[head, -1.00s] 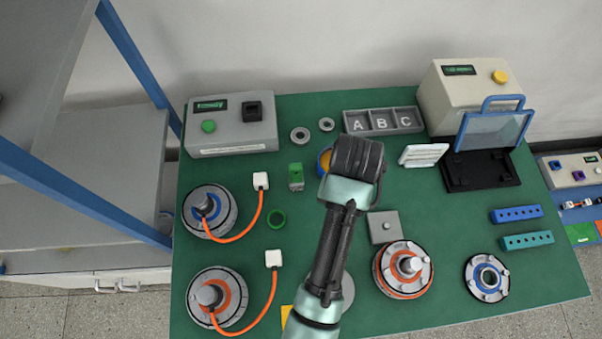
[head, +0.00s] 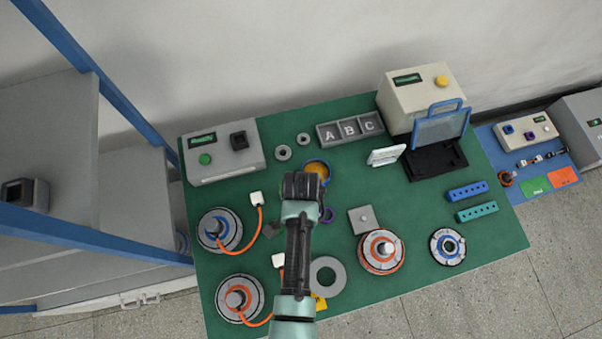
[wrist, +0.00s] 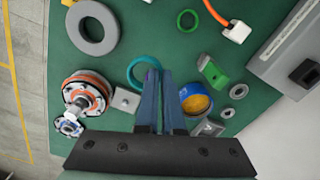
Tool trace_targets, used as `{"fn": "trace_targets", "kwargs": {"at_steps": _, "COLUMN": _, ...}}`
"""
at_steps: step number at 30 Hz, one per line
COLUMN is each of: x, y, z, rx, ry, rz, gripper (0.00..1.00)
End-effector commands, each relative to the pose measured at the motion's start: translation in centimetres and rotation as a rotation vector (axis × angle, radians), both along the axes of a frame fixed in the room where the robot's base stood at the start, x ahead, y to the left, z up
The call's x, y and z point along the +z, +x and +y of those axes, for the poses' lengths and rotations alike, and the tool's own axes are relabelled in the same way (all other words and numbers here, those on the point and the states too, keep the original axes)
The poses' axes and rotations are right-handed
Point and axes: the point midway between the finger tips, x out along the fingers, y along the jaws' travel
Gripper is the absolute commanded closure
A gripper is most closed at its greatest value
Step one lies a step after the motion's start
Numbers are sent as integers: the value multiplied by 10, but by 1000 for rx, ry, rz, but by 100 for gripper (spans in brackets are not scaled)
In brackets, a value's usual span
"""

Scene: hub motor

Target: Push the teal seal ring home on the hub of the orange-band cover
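The teal ring (wrist: 145,57) shows in the wrist view, just left of my fingertips and partly hidden by them. I cannot tell whether they touch. My gripper (wrist: 160,72) has its two blue fingers close together, and what lies between the tips is unclear. In the head view my gripper (head: 303,185) is over the middle of the bench and hides its own fingertips. The orange-band cover (head: 381,262), with its upright grey hub, stands to the right of my gripper. It also shows at left in the wrist view (wrist: 85,90). No teal ring is visible on its hub.
Beside the gripper are a blue-rimmed orange dish (head: 316,166), a purple ring (head: 328,215) and a grey block (head: 362,219). A large grey ring (head: 340,275) lies nearer. A blue-ringed cover (head: 448,258) stands right. Cabled motors (head: 239,298) stand left. Green bench shows between them.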

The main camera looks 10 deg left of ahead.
Motion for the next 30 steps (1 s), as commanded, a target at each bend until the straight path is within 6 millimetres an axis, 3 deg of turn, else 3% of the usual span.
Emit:
{"fn": "trace_targets", "kwargs": {"at_steps": 8, "x": 0, "y": -3, "z": -9, "rx": -28, "ry": 1, "rz": -1, "gripper": 100}}
{"fn": "trace_targets", "kwargs": {"at_steps": 30, "x": 0, "y": -10, "z": -97, "rx": -28, "ry": 0, "rz": -2, "gripper": 100}}
